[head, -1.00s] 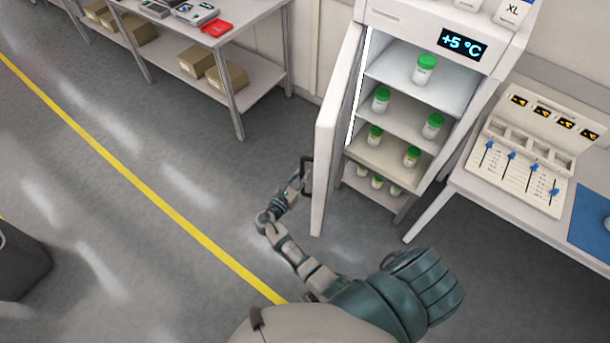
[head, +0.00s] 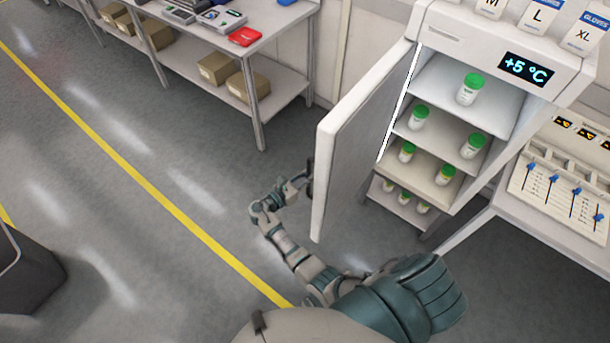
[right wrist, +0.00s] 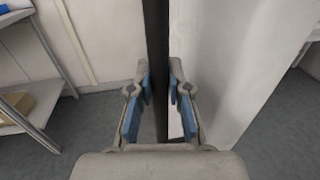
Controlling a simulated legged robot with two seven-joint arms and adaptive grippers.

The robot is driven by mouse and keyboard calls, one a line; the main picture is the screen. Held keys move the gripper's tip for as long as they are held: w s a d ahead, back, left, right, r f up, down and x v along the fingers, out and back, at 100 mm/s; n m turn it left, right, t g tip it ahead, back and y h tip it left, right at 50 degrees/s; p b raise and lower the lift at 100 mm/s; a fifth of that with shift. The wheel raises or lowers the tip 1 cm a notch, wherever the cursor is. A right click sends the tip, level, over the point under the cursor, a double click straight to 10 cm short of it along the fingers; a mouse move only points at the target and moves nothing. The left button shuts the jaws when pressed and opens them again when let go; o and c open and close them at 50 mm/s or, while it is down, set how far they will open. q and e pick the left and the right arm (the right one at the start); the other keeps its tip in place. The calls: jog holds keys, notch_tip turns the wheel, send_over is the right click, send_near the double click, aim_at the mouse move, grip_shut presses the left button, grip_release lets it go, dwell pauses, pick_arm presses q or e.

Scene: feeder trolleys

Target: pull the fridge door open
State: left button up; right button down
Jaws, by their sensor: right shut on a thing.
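The white fridge (head: 500,45) stands at the right of the head view, with a display reading +5 °C. Its door (head: 360,130) is swung open at its left side, and several white jars with green lids show on the shelves. My right gripper (head: 306,180) is at the free edge of the door, low down, shut on the dark door handle. The handle (right wrist: 156,60) shows in the right wrist view as a dark upright bar between the blue-padded fingers (right wrist: 160,95). In the head view the door partly hides the handle. My left gripper is not in view.
A table (head: 262,40) with boxes on its lower shelf stands behind the door, to the left. A bench with a slider panel (head: 555,185) is right of the fridge. A dark bin (head: 30,270) is at lower left. Grey floor with a yellow line lies clear between.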

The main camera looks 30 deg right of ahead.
jog(key=c, duration=1.2)
grip_release()
jog(key=shift+d+r, duration=0.15)
jog(key=shift+d, duration=0.15)
jog(key=shift+c, duration=0.2)
jog(key=shift+o, duration=0.7)
jog(key=shift+d+f, duration=0.2)
jog(key=shift+a, duration=0.1)
jog(key=v, duration=0.7)
jog(key=shift+a, duration=0.25)
jog(key=shift+d, duration=0.2)
jog(key=shift+a+f, duration=0.1)
